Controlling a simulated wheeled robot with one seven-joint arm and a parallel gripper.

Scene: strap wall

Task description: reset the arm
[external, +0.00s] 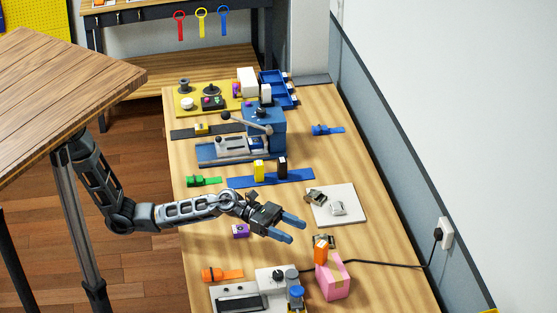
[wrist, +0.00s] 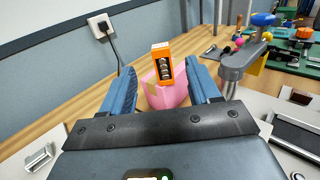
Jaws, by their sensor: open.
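My gripper (external: 290,229) is open and empty above the wooden bench, with its two blue fingers spread apart. In the external view my arm reaches in from the left, and the fingers point right. In the wrist view the gripper (wrist: 160,92) has a pink box (wrist: 175,95) and an orange block (wrist: 162,66) showing between its fingers. The orange block (external: 321,252) and the pink box (external: 333,279) lie in front of the gripper in the external view. I cannot tell from these views whether the fingers are near them in height.
A white board (external: 345,212) with metal buckles lies right of my gripper. A blue strap (external: 300,178) with yellow and black blocks lies beyond it. A purple block (external: 240,231) is beside my wrist. A white machine (external: 262,283) stands at the front. A wall socket (external: 445,233) has a cable.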

